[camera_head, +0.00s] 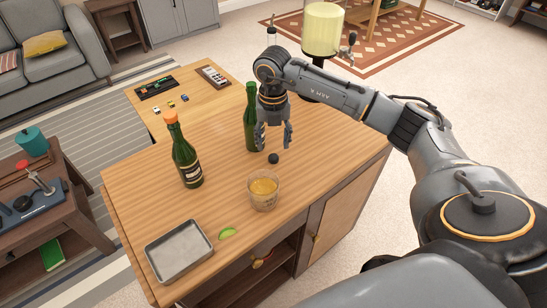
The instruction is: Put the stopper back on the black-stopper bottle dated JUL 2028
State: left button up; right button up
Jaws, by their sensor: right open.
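A small black stopper (273,158) lies on the wooden bar counter (225,182). A slim green bottle (251,108) stands upright just left of my right gripper and is partly hidden by it. I see no stopper on its top. A larger green bottle (187,164) with an orange top and a pale label stands further left. No date can be read on either bottle. My right gripper (274,144) points down with its fingers apart, just above and behind the stopper, and holds nothing. My left gripper is not in view.
A glass of amber drink (264,192) stands in front of the stopper. A green lime wedge (228,233) and a metal tray (180,250) lie near the front edge. A drink dispenser (322,30) rises behind my right arm. The counter's middle is clear.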

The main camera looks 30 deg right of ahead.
aim_at(273, 156)
jog(key=shift+f+p, duration=0.7)
jog(key=shift+f, duration=1.9)
jog(key=shift+c, duration=0.4)
jog(key=c, duration=0.8)
